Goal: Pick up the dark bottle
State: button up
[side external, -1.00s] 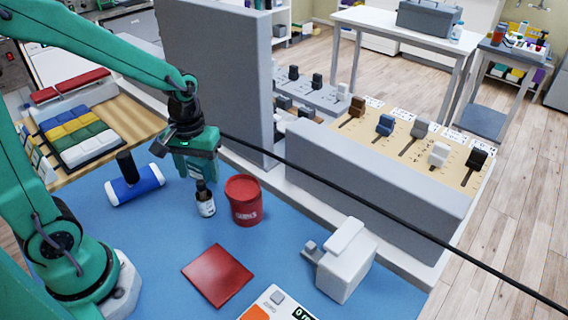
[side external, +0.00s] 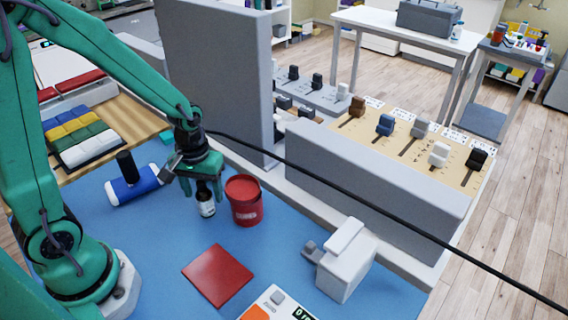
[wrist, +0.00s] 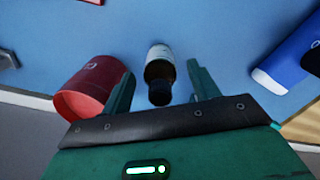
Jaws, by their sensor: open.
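The dark bottle (side external: 206,203) stands upright on the blue table surface, with a dark cap and a pale label. In the wrist view the bottle (wrist: 158,66) lies between the two green fingers, with its cap toward my gripper. My gripper (side external: 203,186) is open, with its fingers around or just above the bottle's upper part in the side view. In the wrist view my gripper (wrist: 160,88) shows a gap on each side of the bottle. The fingers partly hide the bottle's top in the side view.
A red tub (side external: 243,201) stands close to the bottle's right and also shows in the wrist view (wrist: 88,90). A blue and white roller (side external: 135,188) lies to the left. A flat red pad (side external: 218,275) lies in front. A grey panel (side external: 220,80) rises behind.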

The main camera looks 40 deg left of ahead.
jog(key=shift+f, duration=0.35)
dwell(0.3)
jog(key=c, duration=1.1)
